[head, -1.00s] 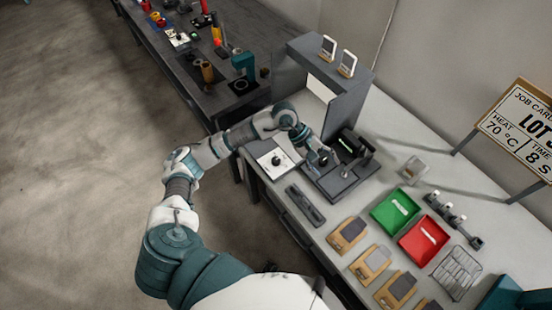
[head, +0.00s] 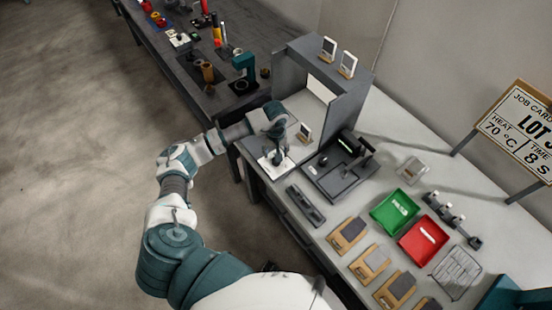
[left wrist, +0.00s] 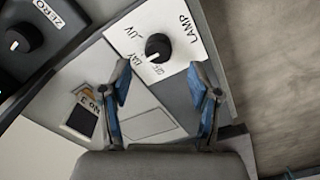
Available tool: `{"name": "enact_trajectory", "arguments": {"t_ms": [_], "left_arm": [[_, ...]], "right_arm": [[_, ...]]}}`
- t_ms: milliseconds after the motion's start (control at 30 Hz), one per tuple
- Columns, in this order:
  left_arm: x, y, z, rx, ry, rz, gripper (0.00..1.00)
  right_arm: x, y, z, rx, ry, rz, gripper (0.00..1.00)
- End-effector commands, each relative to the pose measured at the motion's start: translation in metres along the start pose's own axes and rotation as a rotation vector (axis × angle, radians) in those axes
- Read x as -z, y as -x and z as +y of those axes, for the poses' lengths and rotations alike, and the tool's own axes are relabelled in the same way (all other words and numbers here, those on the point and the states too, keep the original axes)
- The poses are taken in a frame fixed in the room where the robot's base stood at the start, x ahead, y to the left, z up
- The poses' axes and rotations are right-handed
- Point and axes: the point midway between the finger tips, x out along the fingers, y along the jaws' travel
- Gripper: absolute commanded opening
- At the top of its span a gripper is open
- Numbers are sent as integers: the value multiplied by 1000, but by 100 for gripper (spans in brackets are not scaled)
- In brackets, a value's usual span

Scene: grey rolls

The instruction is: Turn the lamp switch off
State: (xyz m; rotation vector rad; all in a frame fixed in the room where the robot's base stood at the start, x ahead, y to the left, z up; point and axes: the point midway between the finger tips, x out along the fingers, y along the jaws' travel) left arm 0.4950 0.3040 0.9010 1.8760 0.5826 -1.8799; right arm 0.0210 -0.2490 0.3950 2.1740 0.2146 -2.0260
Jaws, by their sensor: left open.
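The lamp switch is a round black knob (left wrist: 158,46) on a white plate (left wrist: 184,50) marked LAMP, with small labels around it. A pale mark on the knob faces the lower labels; I cannot tell exactly which one it points at. In the head view the plate (head: 264,166) lies at the left end of the bench, partly hidden by my arm. My left gripper (left wrist: 161,78) is open and empty, its two blue-padded fingers spread below the knob in the left wrist view. In the head view the left gripper (head: 277,155) is over the plate. My right gripper is not in view.
A grey hooded booth (head: 330,90) stands behind the plate. A dark device (head: 338,168) sits to the right; a ZERO knob (left wrist: 18,41) shows in the left wrist view. Green tray (head: 396,211), red tray (head: 423,241) and wooden-backed pieces (head: 347,235) lie further right.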

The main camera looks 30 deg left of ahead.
Motion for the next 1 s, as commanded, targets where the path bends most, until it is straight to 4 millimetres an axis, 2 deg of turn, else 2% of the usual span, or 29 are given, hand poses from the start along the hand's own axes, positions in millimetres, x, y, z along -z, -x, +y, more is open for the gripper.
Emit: {"name": "enact_trajectory", "arguments": {"t_ms": [100, 300, 667, 900, 1000], "left_arm": [[-1, -24, 0, 1, 0, -3, 62], [-1, -46, 2, 0, 0, 0, 62], [0, -52, 1, -1, 0, 0, 62], [0, -52, 0, -1, 0, 0, 2], [0, -52, 0, -1, 1, 0, 2]], "right_arm": [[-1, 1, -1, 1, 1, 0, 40], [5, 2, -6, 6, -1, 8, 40], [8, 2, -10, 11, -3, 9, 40], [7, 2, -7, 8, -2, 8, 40], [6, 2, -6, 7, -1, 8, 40]]}}
